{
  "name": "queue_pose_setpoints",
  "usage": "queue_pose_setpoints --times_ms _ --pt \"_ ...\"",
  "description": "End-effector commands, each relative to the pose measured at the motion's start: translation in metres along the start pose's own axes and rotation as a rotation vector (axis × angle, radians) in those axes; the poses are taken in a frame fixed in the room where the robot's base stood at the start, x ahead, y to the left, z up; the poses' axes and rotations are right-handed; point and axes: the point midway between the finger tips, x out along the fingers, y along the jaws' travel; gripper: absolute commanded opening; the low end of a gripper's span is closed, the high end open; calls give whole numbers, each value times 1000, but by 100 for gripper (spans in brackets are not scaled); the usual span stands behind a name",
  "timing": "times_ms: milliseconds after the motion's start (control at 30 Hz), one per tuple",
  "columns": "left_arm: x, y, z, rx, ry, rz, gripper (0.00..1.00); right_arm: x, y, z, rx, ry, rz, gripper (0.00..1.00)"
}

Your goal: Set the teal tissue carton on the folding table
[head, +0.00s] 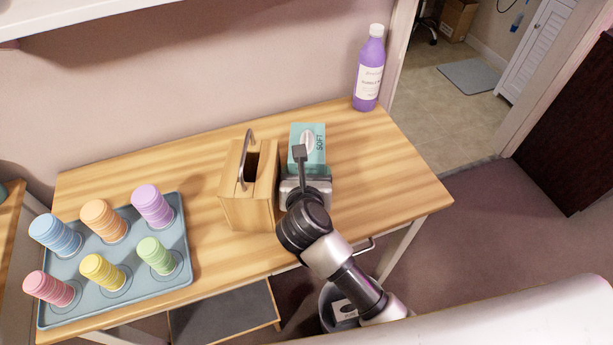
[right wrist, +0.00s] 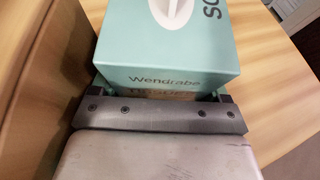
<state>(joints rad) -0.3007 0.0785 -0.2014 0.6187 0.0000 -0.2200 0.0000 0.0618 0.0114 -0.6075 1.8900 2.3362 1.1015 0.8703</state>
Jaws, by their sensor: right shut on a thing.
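The teal tissue carton (head: 308,143) is over the wooden folding table (head: 400,165), just right of the wooden holder, with its printed top facing up. In the right wrist view the carton (right wrist: 168,55) fills the space in front of my right gripper (right wrist: 160,110). In the head view my right gripper (head: 303,180) reaches in from the front and is shut on the carton. I cannot tell whether the carton's underside touches the tabletop. My left gripper is not in view.
A wooden box with a metal handle (head: 245,205) stands close to the carton's left. A blue tray (head: 120,290) with several colored cup stacks is at the left. A purple bottle (head: 369,75) stands at the back right corner. The table's right end is clear.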

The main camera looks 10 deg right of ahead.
Motion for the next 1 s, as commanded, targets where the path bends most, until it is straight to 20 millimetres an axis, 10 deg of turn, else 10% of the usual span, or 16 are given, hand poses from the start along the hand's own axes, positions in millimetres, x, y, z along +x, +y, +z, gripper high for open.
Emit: queue_pose_setpoints --times_ms 267,300,367,733,1000 --pt "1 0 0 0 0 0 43 1 0 -3 0 -1 0 50" --pt "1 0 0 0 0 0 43 1 0 -3 0 0 -1 78" --pt "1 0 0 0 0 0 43 1 0 -3 0 0 0 87" --pt "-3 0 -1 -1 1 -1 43 -2 0 3 0 -1 1 87" --pt "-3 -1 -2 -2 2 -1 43 -53 1 0 4 3 3 87"
